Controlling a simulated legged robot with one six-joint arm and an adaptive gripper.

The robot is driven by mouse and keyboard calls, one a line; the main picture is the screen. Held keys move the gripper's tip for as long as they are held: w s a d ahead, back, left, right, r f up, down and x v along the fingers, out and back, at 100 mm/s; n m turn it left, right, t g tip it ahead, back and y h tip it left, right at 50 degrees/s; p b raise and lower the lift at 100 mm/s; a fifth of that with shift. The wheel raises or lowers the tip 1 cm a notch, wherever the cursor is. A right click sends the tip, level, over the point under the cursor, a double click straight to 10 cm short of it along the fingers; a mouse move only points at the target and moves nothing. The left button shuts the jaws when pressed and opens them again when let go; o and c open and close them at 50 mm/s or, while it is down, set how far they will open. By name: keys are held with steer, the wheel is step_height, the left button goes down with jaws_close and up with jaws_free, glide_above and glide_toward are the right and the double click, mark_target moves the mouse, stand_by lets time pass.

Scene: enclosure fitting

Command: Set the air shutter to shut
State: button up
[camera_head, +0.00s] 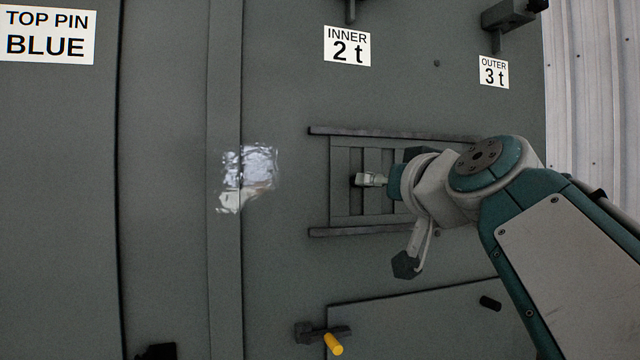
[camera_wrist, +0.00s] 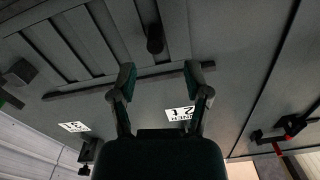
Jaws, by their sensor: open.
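The air shutter (camera_head: 341,208) is a grey slatted plate on the dark grey panel, between an upper rail (camera_head: 335,131) and a lower rail (camera_head: 345,232). Dark lines separate its slats. A dark knob (camera_wrist: 155,38) stands out from the slats in the wrist view, between the lines of my two fingers and beyond their tips. My gripper (camera_head: 372,180) is in front of the shutter in the head view and hides its right part. The wrist view shows my gripper (camera_wrist: 160,74) open, with nothing between the fingertips.
Labels read INNER 2 t (camera_head: 347,46), OUTER 3 t (camera_head: 494,72) and TOP PIN BLUE (camera_head: 47,35). Dark latches stick out above the first two. A yellow-tipped handle (camera_head: 333,343) juts out below the shutter. The panel left of the shutter is clear, with a shiny glare patch.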

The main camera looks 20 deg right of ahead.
steer(key=s, duration=0.4)
steer(key=shift+s+d, duration=0.2)
steer(key=s+a+f+g, duration=0.3)
steer(key=f+g, duration=0.1)
steer(key=f, duration=1)
steer(key=s+a+f+n+g, duration=0.1)
steer(key=s+a+f+g, duration=0.2)
steer(key=f, duration=1.2)
steer(key=s+a+f+n+g, duration=0.1)
steer(key=s+a+f+g, duration=0.2)
steer(key=f, duration=1.2)
steer(key=shift+s+a+g, duration=0.35)
steer(key=shift+s+g, duration=0.55)
steer(key=shift+g, duration=0.3)
